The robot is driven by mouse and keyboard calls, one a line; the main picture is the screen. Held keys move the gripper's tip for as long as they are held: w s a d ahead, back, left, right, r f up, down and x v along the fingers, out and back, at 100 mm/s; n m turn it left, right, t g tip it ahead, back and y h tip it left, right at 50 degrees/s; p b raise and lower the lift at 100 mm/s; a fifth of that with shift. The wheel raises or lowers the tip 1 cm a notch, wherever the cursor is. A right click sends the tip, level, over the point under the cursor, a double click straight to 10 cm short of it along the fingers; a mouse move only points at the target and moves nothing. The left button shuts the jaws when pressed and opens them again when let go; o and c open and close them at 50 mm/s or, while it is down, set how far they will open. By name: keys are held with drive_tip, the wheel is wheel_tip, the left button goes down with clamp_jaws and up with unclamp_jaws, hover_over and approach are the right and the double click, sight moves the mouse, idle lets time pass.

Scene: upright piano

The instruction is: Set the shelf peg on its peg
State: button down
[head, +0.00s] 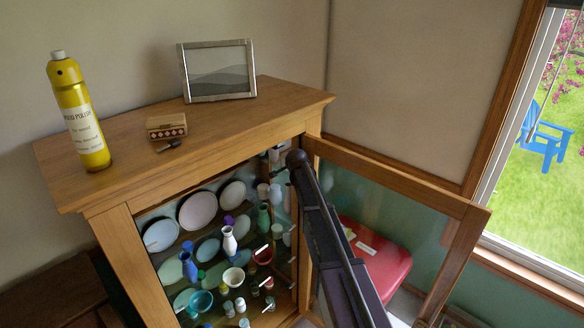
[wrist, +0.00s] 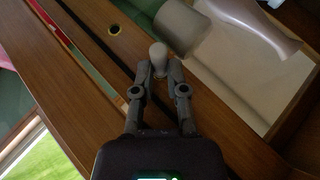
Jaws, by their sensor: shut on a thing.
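In the wrist view my gripper (wrist: 157,76) is shut on a small pale grey shelf peg (wrist: 157,55). Its rounded end sticks out past the fingertips. The peg is close to a wooden cabinet post, and I cannot tell whether it touches anything. A dark round hole with a brass rim (wrist: 113,30) is in the wooden post, up and left of the peg and apart from it. In the head view my arm reaches into the open cabinet (head: 165,200), and the gripper and peg are hidden there.
Plates and several vases, such as a white vase (head: 229,241), crowd the cabinet shelves. Grey and pinkish vessels (wrist: 181,28) are close beyond the peg. The glass door (head: 400,178) stands open right of my arm. A spray can (head: 80,125) and a picture frame (head: 217,98) stand on top.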

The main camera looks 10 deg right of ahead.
drive_tip(key=shift+w+d+r, duration=0.1)
drive_tip(key=shift+w+d, duration=0.25)
drive_tip(key=shift+d, duration=0.05)
idle(1.2)
drive_tip(key=c, duration=0.6)
unclamp_jaws()
drive_tip(key=shift+s+r, duration=0.1)
drive_tip(key=shift+r, duration=0.05)
